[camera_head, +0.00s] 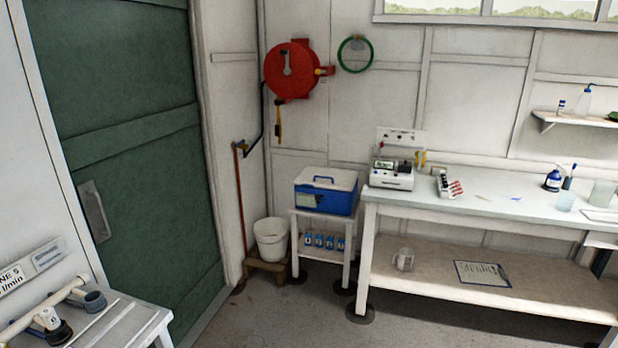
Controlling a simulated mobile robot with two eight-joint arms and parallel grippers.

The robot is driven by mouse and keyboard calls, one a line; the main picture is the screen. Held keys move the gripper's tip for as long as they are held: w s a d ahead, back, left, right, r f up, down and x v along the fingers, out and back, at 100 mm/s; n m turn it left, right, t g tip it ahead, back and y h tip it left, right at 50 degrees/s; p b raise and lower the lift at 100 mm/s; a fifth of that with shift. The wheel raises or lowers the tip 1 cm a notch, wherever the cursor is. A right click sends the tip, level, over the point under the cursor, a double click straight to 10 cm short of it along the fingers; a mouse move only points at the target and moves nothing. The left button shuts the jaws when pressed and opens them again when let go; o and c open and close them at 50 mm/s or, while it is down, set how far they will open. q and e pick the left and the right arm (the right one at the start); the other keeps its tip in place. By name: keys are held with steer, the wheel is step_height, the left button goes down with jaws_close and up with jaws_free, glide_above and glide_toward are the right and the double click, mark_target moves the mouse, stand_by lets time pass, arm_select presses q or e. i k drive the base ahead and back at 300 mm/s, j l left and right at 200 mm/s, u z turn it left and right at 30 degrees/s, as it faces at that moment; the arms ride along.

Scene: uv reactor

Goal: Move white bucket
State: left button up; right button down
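The white bucket (271,240) stands upright on a low brown wooden stool (268,268) near the back corner, left of a small white stand. Its top looks open, and I cannot make out what is inside. Nothing is touching it from my side. Neither of my grippers shows in the head view.
A blue cooler box (325,199) sits on the small white stand (324,220) right beside the bucket. A green door (130,150) is at left. A long workbench (480,202) fills the right. A grey table (135,318) is at front left. The grey floor (270,315) between is clear.

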mark_target(272, 233)
steer(key=i+l+u, duration=0.1)
steer(key=i, duration=0.7)
steer(key=i+l+u, duration=0.1)
steer(key=i, duration=0.7)
steer(key=i+j+u, duration=0.15)
steer(key=i+u, duration=0.35)
steer(key=i, duration=0.2)
steer(key=i+l+u, duration=0.1)
steer(key=i+u, duration=0.4)
steer(key=i, duration=0.2)
steer(key=i+j, duration=0.15)
steer(key=i, duration=0.2)
steer(key=i+j, duration=0.1)
steer(key=i, duration=0.3)
